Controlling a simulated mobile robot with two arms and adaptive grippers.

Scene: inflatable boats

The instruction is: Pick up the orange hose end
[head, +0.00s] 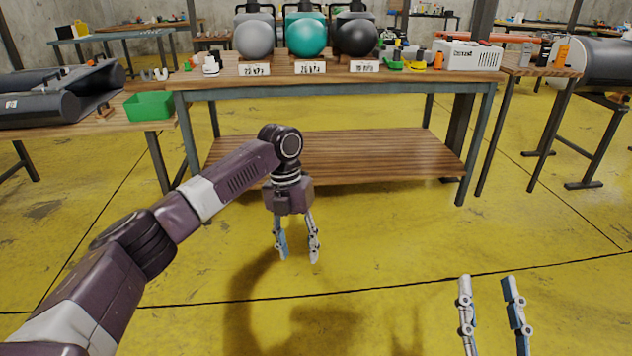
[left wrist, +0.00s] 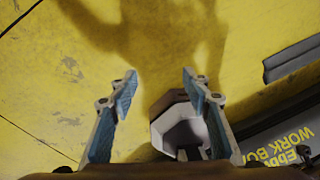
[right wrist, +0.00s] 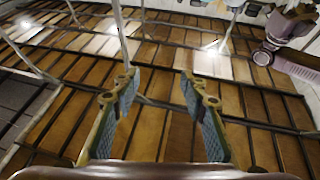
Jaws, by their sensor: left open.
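I cannot make out for sure which thing is the orange hose end. A small orange piece (head: 438,60) stands on the middle table, left of a white box. Another orange upright piece (head: 562,54) stands on the right-hand table. Both are small and far off in the head view. My left gripper (head: 299,258) hangs fingers down over the yellow floor in front of the middle table, open and empty; it also shows in the left wrist view (left wrist: 158,76). My right gripper (head: 489,280) is low at the right, open and empty; it also shows in the right wrist view (right wrist: 157,82).
The middle table (head: 340,82) holds grey, teal and black balls with kPa labels and a white box (head: 467,55). Its wooden lower shelf (head: 370,155) is bare. A green bin (head: 149,105) sits on the left table. The floor around my grippers is clear.

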